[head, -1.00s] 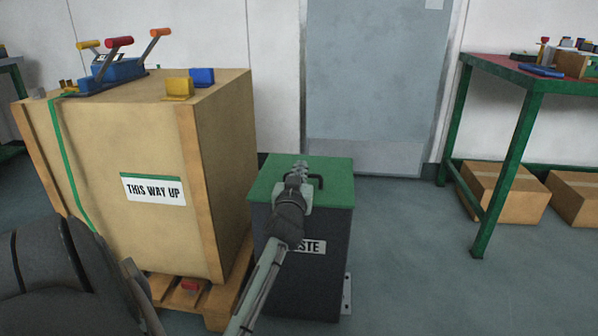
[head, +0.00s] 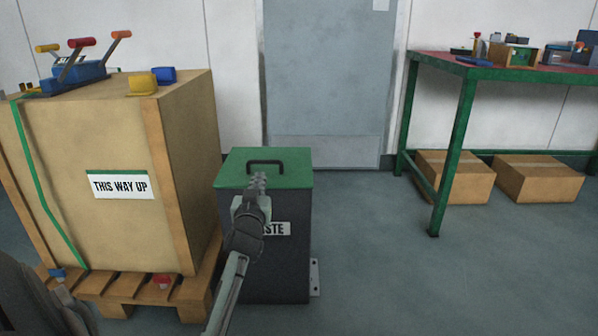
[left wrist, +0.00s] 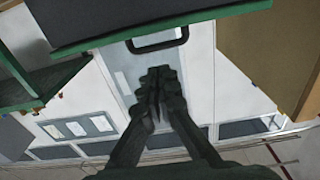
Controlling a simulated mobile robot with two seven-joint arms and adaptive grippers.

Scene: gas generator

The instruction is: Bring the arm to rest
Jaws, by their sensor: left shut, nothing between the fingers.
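My left gripper (head: 258,182) shows in the middle of the head view, in front of the waste bin (head: 290,262). Its fingers are together with nothing between them. In the head view the fingertips overlap the edge of the bin's green lid (head: 225,172), just below the black handle (head: 265,165); I cannot tell whether they touch it. The left wrist view, which looks inverted, shows the closed fingers (left wrist: 158,82) below the lid handle (left wrist: 160,42). My right gripper is in neither view.
A large crate (head: 95,140) marked "THIS WAY UP" stands on a pallet (head: 120,287) at left, with levers and small blocks on top. A green-framed table (head: 462,95) stands at right with cardboard boxes (head: 455,177) below. The floor between bin and table is clear.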

